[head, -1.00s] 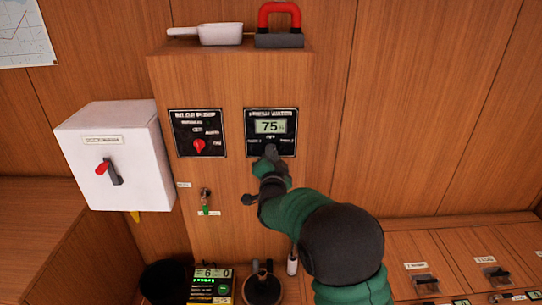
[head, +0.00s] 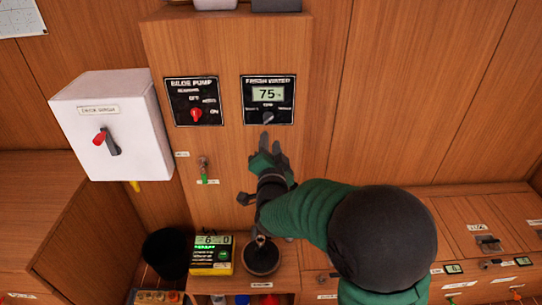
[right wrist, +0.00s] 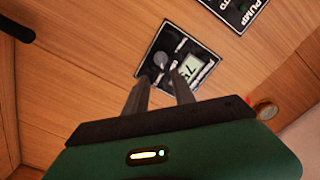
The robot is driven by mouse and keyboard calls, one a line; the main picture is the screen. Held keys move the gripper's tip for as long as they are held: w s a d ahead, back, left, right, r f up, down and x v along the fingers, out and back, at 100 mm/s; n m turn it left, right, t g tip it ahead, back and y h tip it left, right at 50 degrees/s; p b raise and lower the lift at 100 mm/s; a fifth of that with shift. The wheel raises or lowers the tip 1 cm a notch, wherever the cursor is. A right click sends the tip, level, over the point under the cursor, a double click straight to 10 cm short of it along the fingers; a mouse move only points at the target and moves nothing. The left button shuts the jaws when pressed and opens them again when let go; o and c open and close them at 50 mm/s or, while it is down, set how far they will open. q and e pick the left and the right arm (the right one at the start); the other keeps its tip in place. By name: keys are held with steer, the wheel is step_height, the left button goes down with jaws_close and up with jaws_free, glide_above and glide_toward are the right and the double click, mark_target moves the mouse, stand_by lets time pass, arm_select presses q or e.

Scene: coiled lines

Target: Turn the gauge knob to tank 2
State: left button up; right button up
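The fresh water gauge panel (head: 247,101) is a black plate on the wooden cabinet, with a display reading 75. Its small grey knob (head: 267,117) sits below the display; its pointing direction is too small to read. The panel (right wrist: 150,72) and the round knob (right wrist: 160,59) also show in the right wrist view. My right gripper (head: 270,142) is just below the panel, apart from the knob. In the right wrist view its two fingers (right wrist: 158,80) are spread with nothing between them. My left gripper is not in view.
The bilge pump panel (head: 180,101) with a red knob is left of the gauge. A white switch box (head: 135,140) with a red-tipped lever hangs further left. A key-like item with a green tag (head: 204,171) is below. A yellow-black meter (head: 211,255) stands lower down.

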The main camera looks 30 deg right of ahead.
steer(key=v, duration=0.6)
